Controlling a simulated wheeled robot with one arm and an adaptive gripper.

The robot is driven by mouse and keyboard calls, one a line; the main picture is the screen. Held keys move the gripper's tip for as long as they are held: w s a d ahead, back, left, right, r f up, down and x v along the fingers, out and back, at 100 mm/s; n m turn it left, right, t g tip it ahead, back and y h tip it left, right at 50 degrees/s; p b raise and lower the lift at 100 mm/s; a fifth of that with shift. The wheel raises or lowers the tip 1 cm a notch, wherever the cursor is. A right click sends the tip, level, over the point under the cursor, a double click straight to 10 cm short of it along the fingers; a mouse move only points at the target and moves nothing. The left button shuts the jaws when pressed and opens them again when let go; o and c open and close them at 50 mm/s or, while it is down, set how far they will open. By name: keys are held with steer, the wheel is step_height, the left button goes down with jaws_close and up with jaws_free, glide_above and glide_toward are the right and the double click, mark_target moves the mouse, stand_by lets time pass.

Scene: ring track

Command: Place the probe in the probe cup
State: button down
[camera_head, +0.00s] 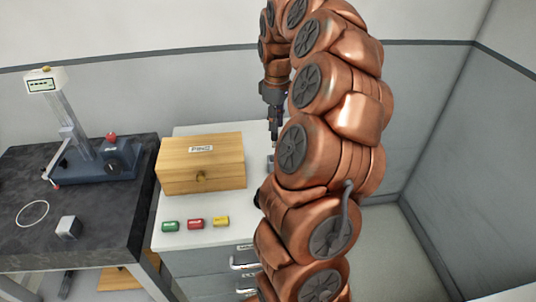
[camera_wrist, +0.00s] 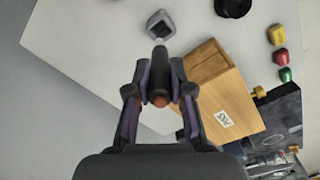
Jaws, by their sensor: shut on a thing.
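My gripper (camera_wrist: 160,98) is shut on the probe (camera_wrist: 159,70), a slim grey rod with a reddish end between the fingers. In the wrist view the probe's far end points at the probe cup (camera_wrist: 161,15), a small grey square holder with a dark opening. The rod's end appears just beside the cup's near edge; whether it is above or inside the opening I cannot tell. In the head view my gripper (camera_head: 273,110) points down over the white top, and the cup (camera_head: 270,163) is mostly hidden behind my arm.
A wooden box (camera_head: 201,165) stands left of my gripper on the white cabinet (camera_head: 190,240). Green (camera_head: 170,226), red (camera_head: 195,224) and yellow (camera_head: 221,222) blocks lie in front. A dark table (camera_head: 100,235) holds a gauge stand (camera_head: 100,165), a white ring and a grey block.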

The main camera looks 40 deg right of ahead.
mark_target(275, 140)
steer(key=shift+f+p, duration=1.25)
steer(key=shift+f, duration=3.15)
steer(key=shift+f, duration=0.15)
steer(key=c, duration=1)
jaws_free()
steer(key=shift+c, duration=0.2)
step_height(275, 140, up, 12)
steer(key=b, duration=0.3)
steer(key=shift+f+b, duration=0.2)
steer(key=shift+b, duration=0.15)
steer(key=shift+r, duration=0.35)
